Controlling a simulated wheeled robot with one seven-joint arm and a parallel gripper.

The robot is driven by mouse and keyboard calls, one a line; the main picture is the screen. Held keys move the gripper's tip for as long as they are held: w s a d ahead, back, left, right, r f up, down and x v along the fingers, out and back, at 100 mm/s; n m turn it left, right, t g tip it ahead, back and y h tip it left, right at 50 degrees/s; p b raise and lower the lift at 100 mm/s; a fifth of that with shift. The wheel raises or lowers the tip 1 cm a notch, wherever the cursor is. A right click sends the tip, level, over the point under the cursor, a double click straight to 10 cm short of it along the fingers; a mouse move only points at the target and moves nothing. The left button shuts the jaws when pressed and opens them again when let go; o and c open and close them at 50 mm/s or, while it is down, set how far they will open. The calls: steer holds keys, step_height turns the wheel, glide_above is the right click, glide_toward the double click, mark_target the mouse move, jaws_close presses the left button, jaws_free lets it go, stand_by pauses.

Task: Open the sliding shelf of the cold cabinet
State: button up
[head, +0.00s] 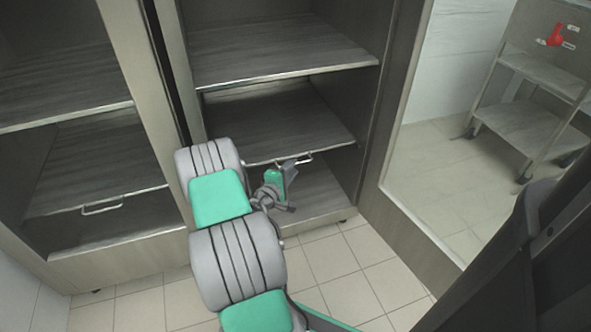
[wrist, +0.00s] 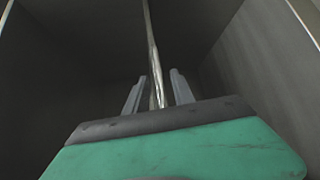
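The cold cabinet (head: 368,150) stands open in front of me with dark grey shelves. The sliding shelf (head: 270,125) is the lower one in its right bay and carries a thin metal handle (head: 308,158) on its front edge. My gripper (head: 290,165) is at that handle and partly covers it. In the wrist view, the two grey fingers (wrist: 157,90) stand apart, one on each side of a thin light bar (wrist: 152,50). I cannot tell whether this bar is the handle or the shelf edge behind it. A gap shows between the bar and each finger.
A fixed-looking shelf (head: 285,65) is above. The left bay has another shelf with a handle (head: 102,208). A cabinet post (head: 140,100) divides the bays. The tiled floor (head: 345,270) in front is clear beside my arm. A metal trolley (head: 525,115) stands at right.

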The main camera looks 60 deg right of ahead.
steer(key=d, duration=0.3)
steer(key=shift+d+f+b, duration=0.25)
steer(key=shift+b, duration=0.05)
steer(key=shift+c, duration=0.2)
jaws_close()
stand_by(1.0)
